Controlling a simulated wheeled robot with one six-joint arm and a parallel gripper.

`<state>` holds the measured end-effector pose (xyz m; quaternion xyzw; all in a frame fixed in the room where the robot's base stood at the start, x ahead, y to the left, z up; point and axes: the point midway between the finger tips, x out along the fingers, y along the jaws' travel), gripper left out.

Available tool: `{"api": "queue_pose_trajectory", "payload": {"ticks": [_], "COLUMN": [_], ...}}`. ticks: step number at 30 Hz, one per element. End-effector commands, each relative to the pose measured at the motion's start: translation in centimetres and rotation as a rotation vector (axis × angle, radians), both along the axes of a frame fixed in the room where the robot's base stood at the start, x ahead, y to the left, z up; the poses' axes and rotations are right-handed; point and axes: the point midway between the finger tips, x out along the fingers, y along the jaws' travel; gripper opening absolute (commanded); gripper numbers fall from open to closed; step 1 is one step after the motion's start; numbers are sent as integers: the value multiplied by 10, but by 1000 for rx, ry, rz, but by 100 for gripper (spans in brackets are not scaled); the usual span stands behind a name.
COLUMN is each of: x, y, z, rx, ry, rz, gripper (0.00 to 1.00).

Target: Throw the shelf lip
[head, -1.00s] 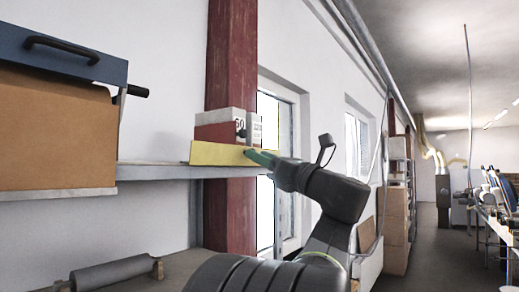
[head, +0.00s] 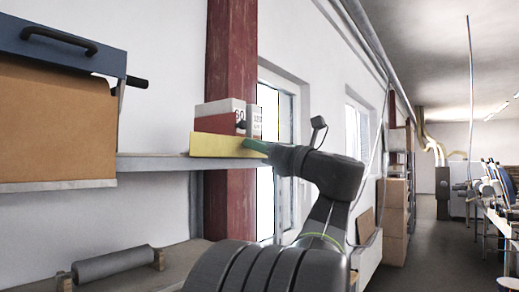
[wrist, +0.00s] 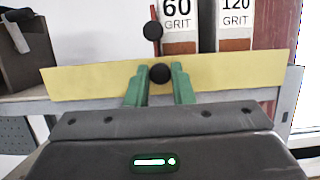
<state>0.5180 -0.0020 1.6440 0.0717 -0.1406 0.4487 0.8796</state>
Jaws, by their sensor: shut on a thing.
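The shelf lip (head: 213,145) is a long yellow strip along the front edge of the shelf, below the grit boxes. It spans most of the wrist view (wrist: 80,82). A round black knob (wrist: 160,73) sits at its middle. My gripper (head: 246,143) reaches the lip from the right. Its green fingers (wrist: 160,76) stand on both sides of the knob and are shut on it. A second black knob (wrist: 153,31) on a thin red rod shows above the lip. Whether it joins the lip is hidden.
A 60 grit box (wrist: 180,28) and a 120 grit box (wrist: 235,25) stand behind the lip on the grey shelf (head: 155,163). A brown cabinet with a blue top (head: 55,120) is at left. A grey roller (head: 112,264) lies on the lower bench. The aisle at right is clear.

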Motion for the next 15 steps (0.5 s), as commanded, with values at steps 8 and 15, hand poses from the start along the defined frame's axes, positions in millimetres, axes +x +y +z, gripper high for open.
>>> {"api": "queue_pose_trajectory", "payload": {"ticks": [8,15], "x": [2,1], "y": [1,2], "z": [3,3], "rx": [-59,-58], "ry": [43,43], "rz": [-2,-2], "gripper": [0,25]}}
